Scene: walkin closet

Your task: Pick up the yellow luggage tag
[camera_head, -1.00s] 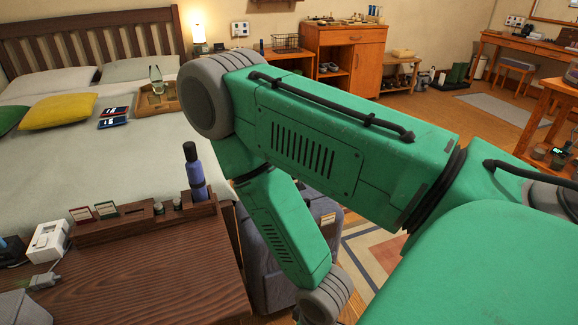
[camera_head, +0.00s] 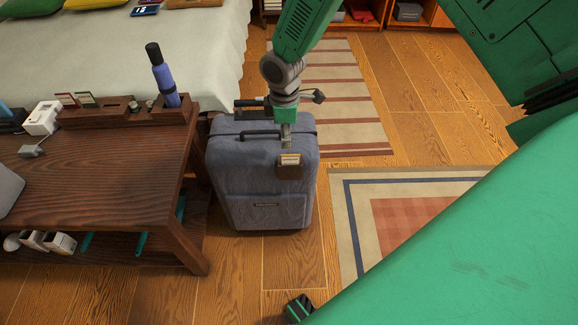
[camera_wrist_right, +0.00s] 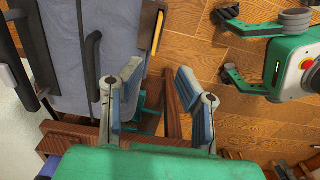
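The luggage tag (camera_head: 289,160), a pale yellowish label in a brown holder, hangs on the upper front of a grey-blue suitcase (camera_head: 240,175). In the right wrist view the tag (camera_wrist_right: 158,31) shows nearly edge-on as a yellow strip beside brown, near the top. My right gripper (camera_head: 286,140) points down at the suitcase top, just above the tag in the head view. In the wrist view its two fingers (camera_wrist_right: 158,76) are spread apart with nothing between them, and the tag lies beyond their tips. Whether a finger touches the suitcase, I cannot tell.
The suitcase has a dark raised handle (camera_head: 258,134). A dark wooden table (camera_head: 95,185) with a blue bottle (camera_head: 165,78) stands close on its left, with the bed (camera_head: 190,45) behind. Rugs (camera_head: 345,215) and open floor lie to the right.

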